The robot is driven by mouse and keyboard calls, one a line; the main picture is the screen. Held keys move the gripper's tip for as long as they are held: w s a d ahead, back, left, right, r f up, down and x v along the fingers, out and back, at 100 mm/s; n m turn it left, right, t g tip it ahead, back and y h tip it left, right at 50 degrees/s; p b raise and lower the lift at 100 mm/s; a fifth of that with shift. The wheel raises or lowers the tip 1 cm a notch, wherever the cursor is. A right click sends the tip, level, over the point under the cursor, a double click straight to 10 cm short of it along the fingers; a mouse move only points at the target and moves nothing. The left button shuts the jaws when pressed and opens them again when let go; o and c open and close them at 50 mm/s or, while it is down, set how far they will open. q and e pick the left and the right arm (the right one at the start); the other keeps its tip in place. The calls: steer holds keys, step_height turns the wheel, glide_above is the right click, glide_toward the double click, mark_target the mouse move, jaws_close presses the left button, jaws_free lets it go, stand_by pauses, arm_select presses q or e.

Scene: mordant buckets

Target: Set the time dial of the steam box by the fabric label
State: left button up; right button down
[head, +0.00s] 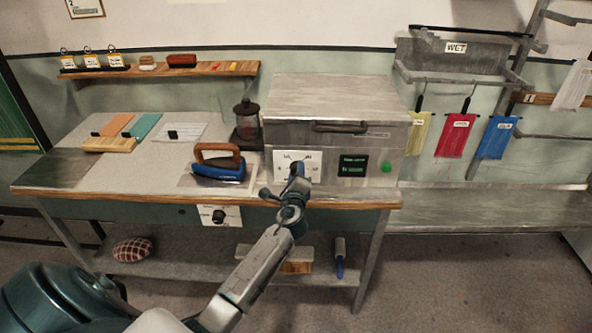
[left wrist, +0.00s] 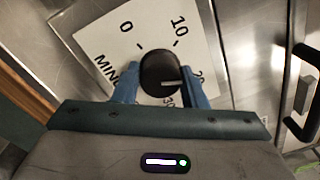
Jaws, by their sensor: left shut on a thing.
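The steam box (head: 335,105) is a grey metal box on the bench with a lid handle. Its time dial is a black knob (left wrist: 160,73) on a white plate marked 0, 10, 20, 30 and MIN; the plate (head: 283,157) also shows in the head view. The knob's white mark points right, close to the 20. My left gripper (left wrist: 161,82) has its blue fingers on both sides of the knob, shut on it; it also shows in the head view (head: 297,171), hiding part of the dial. Which item is the fabric label, I cannot tell.
A dark screen (head: 353,166) with small unreadable green text and a green button (head: 387,168) are right of the dial. A blue iron (head: 219,164) and a dark jar (head: 247,122) stand to the left. Coloured cloths (head: 457,134) hang at right.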

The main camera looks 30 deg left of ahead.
arm_select(q)
steer(key=shift+r+m+p, duration=0.25)
steer(key=shift+m+p, duration=0.35)
steer(key=shift+m, duration=0.7)
steer(key=o, duration=0.7)
steer(key=shift+o, duration=1.2)
steer(key=shift+w+f, duration=0.1)
steer(key=shift+f, duration=0.1)
steer(key=b+v, duration=0.2)
steer(key=v, duration=0.9)
